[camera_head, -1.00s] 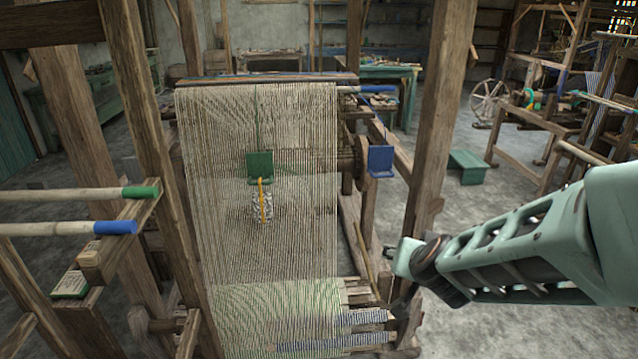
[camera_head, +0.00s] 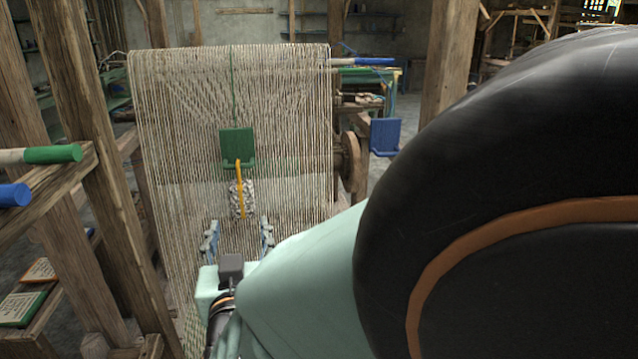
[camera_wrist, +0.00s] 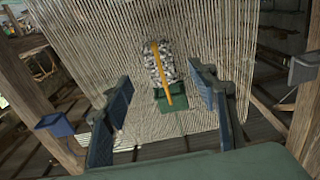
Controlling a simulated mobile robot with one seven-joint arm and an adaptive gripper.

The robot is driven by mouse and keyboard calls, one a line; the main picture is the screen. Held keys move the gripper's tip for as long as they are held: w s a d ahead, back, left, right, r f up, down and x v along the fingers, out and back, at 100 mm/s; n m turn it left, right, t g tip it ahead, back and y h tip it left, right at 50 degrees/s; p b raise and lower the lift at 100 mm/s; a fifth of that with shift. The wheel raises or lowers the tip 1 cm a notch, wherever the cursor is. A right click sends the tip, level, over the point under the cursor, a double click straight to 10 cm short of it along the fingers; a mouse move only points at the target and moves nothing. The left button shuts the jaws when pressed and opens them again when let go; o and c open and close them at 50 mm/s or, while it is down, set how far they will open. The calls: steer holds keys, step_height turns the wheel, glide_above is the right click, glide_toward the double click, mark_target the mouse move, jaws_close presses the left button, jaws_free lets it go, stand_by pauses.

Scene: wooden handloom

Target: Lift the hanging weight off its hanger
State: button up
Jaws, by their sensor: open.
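The hanging weight (camera_head: 236,201) is a grey-and-white speckled bundle with a yellow strap-like handle (camera_head: 240,175). It hangs by that handle from a green hanger (camera_head: 237,143) in front of the pale warp threads. My gripper (camera_head: 238,229) is open, low in front of the warp, with its fingers spread to either side just below the weight. In the wrist view the weight (camera_wrist: 152,72) lies between my two open fingers (camera_wrist: 160,82), with a gap on each side. The green hanger (camera_wrist: 182,119) shows below it there. I cannot tell the remaining depth to the weight.
A blue hanger (camera_head: 386,136) is right of the warp. Wooden posts (camera_head: 88,140) stand close on the left, with green-tipped (camera_head: 53,154) and blue-tipped (camera_head: 14,195) rods. My arm covers much of the right side.

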mark_target(241, 195)
steer(key=shift+b+x, duration=0.75)
steer(key=shift+x, duration=4.5)
steer(key=shift+d, duration=0.15)
steer(key=shift+r, duration=0.1)
steer(key=c, duration=1.3)
steer(key=shift+r+p, duration=1)
steer(key=shift+r, duration=0.3)
steer(key=shift+c, duration=0.2)
steer(key=p+v, duration=0.1)
steer(key=v, duration=1.3)
